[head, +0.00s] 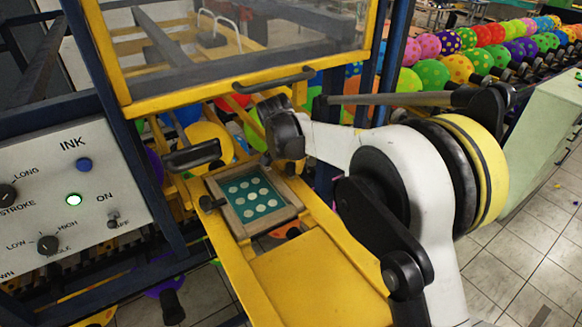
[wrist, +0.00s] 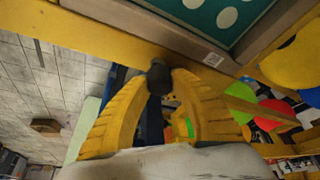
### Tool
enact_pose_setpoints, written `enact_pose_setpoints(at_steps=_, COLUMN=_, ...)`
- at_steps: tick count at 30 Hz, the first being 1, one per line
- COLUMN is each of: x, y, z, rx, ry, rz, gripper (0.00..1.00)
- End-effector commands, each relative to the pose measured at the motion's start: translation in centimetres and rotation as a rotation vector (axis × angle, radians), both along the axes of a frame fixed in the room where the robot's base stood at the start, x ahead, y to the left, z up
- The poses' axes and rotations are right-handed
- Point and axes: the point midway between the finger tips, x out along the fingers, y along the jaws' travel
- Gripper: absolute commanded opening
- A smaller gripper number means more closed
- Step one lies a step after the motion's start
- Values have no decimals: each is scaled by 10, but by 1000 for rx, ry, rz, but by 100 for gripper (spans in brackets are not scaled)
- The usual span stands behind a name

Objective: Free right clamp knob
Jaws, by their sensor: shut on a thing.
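The right clamp knob (wrist: 160,80) is small and black. In the wrist view it stands at the edge of the screen frame (wrist: 205,48), between the two yellow fingers of my gripper (wrist: 159,77). My gripper is shut on it at the fingertips. In the head view, the wooden-edged screen frame (head: 233,226) lies on the yellow machine bed, with a teal mesh (head: 254,190) that bears white dots. A black left clamp knob (head: 208,203) sits at its left side. My wrist covers the right side of the frame there, hiding the fingers and the held knob.
A yellow-framed clear guard (head: 260,90) with a black handle hangs above the bed. The ink control panel (head: 75,205) with dials and a lit green button stands at left. Colourful dotted balloons (head: 432,74) line the back right. The yellow plate (head: 315,280) in front is bare.

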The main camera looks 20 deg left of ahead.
Motion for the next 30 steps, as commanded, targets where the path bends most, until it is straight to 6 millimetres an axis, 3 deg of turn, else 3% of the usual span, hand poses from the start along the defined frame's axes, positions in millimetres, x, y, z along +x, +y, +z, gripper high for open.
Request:
enact_pose_setpoints(at_steps=20, x=0, y=0, z=-1, rx=1, ry=1, rz=-67, gripper=0)
enact_pose_setpoints(at_steps=21, x=0, y=0, z=-1, rx=1, ry=1, rz=-67, gripper=31)
enact_pose_setpoints(at_steps=23, x=0, y=0, z=0, rx=1, ry=1, rz=-67, gripper=50)
enact_pose_setpoints(at_steps=30, x=0, y=0, z=0, rx=0, ry=1, rz=-66, gripper=52)
